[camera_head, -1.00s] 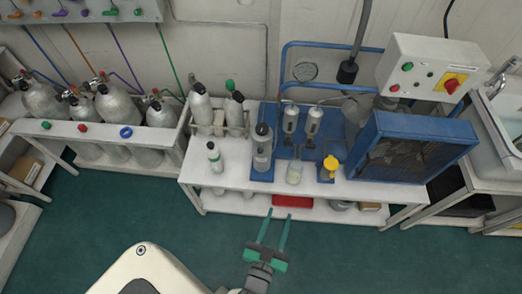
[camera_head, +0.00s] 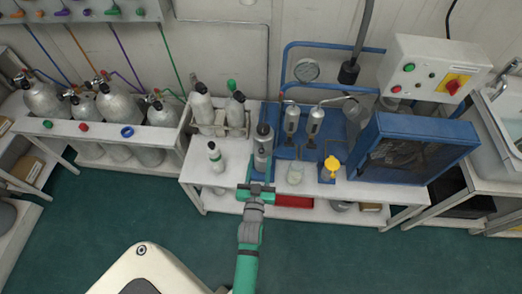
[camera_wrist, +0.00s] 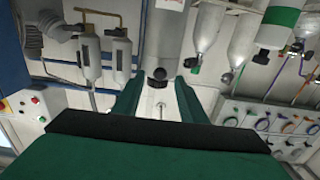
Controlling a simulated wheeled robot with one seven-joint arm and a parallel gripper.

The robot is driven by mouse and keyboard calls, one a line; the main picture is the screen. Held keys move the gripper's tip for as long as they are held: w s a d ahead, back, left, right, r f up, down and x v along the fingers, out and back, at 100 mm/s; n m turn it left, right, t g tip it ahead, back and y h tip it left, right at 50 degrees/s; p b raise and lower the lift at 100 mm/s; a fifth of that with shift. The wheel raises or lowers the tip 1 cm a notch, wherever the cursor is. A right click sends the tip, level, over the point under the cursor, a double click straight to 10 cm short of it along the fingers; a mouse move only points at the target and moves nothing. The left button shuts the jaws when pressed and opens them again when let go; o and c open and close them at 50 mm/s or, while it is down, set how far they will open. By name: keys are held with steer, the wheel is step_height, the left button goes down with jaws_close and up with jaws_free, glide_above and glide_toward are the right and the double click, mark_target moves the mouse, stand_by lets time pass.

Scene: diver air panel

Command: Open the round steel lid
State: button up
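A grey steel canister (camera_head: 263,142) with a dark knobbed top stands upright on the blue plate of the bench; it also shows in the wrist view (camera_wrist: 166,35), upside down. A round disc (camera_head: 306,70) is on the wall behind; I cannot tell for sure which of these bears the steel lid. My gripper (camera_head: 259,172) is at the bench's front edge, close in front of the canister. In the wrist view its green fingers (camera_wrist: 158,98) are apart, with the canister's knob seen between and beyond them. Contact cannot be made out.
A small bottle (camera_head: 215,157) stands left of the canister, a glass beaker (camera_head: 295,173) and a yellow-topped item (camera_head: 331,167) to its right. Two grey filters (camera_head: 302,122) are behind. A blue fan box (camera_head: 415,148) fills the bench's right side.

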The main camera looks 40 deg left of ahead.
mark_target(261, 151)
steer(key=shift+x, duration=2.6)
jaws_close()
